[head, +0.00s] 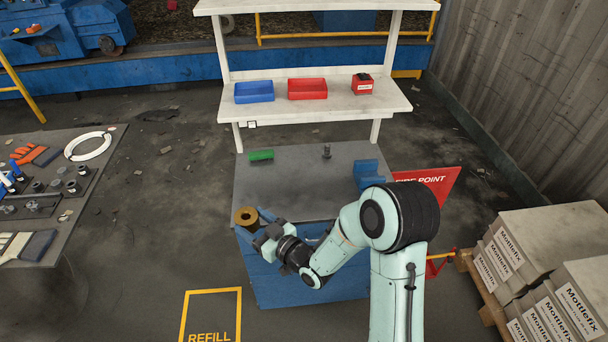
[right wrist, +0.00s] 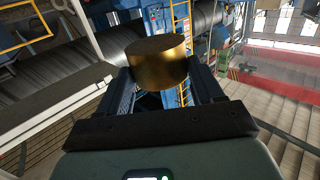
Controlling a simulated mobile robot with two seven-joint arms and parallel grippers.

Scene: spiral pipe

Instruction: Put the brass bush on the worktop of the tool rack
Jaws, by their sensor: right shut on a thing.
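The brass bush (head: 246,216) is a short, thick brass cylinder with a hole, held by my right gripper (head: 260,221). In the right wrist view the bush (right wrist: 157,63) sits between the two dark fingers (right wrist: 158,80), which are shut on it. In the head view it appears over the front left corner of the tool rack's grey worktop (head: 290,191); I cannot tell whether it touches the surface. The tool rack has a blue cabinet (head: 270,272) below and white shelves (head: 325,98) above. My left gripper is not in view.
On the worktop lie a green block (head: 261,155), a small dark metal part (head: 327,151) and a blue item (head: 367,172) at the right. The shelf holds a blue bin (head: 254,92), a red bin (head: 307,89) and a red box (head: 362,84). The middle of the worktop is clear.

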